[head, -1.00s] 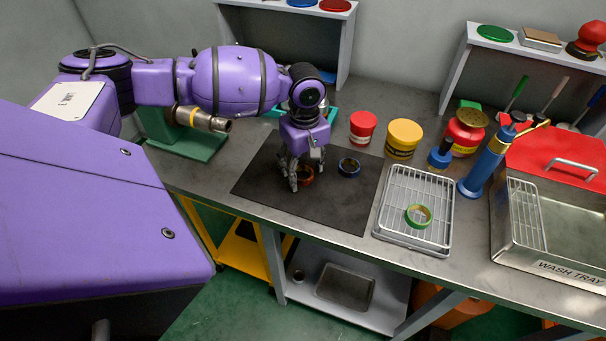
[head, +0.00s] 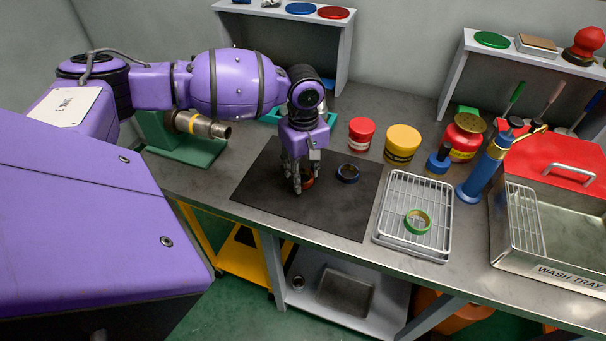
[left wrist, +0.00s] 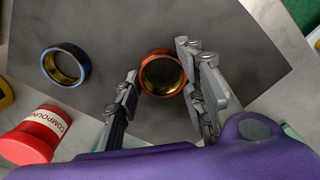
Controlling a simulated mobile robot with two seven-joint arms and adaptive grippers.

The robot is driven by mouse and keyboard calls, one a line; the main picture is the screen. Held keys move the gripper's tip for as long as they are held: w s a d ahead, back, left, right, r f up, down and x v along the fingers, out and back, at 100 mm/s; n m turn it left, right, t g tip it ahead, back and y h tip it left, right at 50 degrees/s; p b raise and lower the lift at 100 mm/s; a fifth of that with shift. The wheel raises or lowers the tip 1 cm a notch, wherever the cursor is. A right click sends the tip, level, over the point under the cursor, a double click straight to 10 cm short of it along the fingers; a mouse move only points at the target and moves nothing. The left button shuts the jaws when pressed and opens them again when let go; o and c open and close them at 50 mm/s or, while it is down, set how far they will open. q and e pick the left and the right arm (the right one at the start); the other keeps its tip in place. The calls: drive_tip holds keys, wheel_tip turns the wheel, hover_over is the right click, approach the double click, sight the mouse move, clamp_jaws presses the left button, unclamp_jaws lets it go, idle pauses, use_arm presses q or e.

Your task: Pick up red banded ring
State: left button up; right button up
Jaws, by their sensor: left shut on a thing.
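The red banded ring (head: 308,182) is on the dark mat (head: 330,214), mostly hidden behind my left gripper (head: 299,187) in the head view. In the left wrist view the ring (left wrist: 145,64) has a red outer band and a brass-coloured inside. It sits between the two fingers of my left gripper (left wrist: 160,78), which are shut on its outer sides. I cannot tell any gap between ring and mat. My right gripper is in neither view.
A blue banded ring (head: 348,173) lies on the mat just right of the gripper. A green ring (head: 417,221) lies on a wire rack (head: 392,232). Red (head: 361,134) and yellow (head: 402,143) tubs stand behind. A pipe vise (head: 185,148) stands left. The mat's front is clear.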

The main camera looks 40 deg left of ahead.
use_arm(q)
drive_tip(key=s+d+r+p, duration=0.1)
drive_tip(key=s+d+r, duration=0.5)
drive_tip(key=d+r, duration=0.6)
drive_tip(key=shift+s+d+p, duration=0.15)
drive_tip(key=shift+s+p, duration=0.2)
drive_tip(key=shift+p, duration=0.05)
drive_tip(key=shift+r, duration=0.1)
